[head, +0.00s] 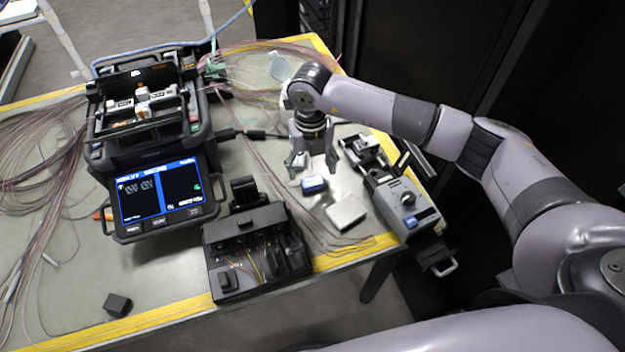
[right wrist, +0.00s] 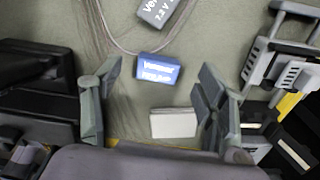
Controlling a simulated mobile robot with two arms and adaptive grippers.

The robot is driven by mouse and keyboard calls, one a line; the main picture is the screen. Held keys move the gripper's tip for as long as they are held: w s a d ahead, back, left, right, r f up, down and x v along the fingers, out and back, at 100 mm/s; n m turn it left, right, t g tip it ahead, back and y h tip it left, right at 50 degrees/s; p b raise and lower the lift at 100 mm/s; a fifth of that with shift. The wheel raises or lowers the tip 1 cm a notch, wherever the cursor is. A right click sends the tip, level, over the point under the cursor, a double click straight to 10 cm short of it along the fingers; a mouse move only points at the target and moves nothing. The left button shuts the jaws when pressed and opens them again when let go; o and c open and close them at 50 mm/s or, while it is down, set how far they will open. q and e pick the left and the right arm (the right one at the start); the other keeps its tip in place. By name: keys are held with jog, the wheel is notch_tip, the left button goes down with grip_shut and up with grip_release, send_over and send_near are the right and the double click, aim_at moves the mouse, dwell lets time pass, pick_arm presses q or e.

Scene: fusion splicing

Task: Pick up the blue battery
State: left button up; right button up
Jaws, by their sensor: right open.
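The blue battery (head: 314,184) lies on the table, a small blue block with a white edge. In the right wrist view the blue battery (right wrist: 157,69) shows white lettering and lies ahead of and between my open fingers, touching neither. My right gripper (head: 313,165) is open and empty, pointing down just behind the battery in the head view. Its two grey fingers also show in the right wrist view (right wrist: 155,100). My left gripper is not in view.
A white block (head: 346,212) lies near the battery. A grey battery (right wrist: 160,10) with lettering lies beyond it. A black open case (head: 257,245) stands left, a grey device (head: 403,203) right, and a splicer with a screen (head: 158,195) further left. Loose fibers cross the table.

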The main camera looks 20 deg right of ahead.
aim_at(311, 177)
notch_tip(311, 177, down, 3)
jog(key=shift+f, duration=0.15)
jog(key=shift+c, duration=0.2)
jog(key=c, duration=1.2)
jog(key=shift+c, duration=0.2)
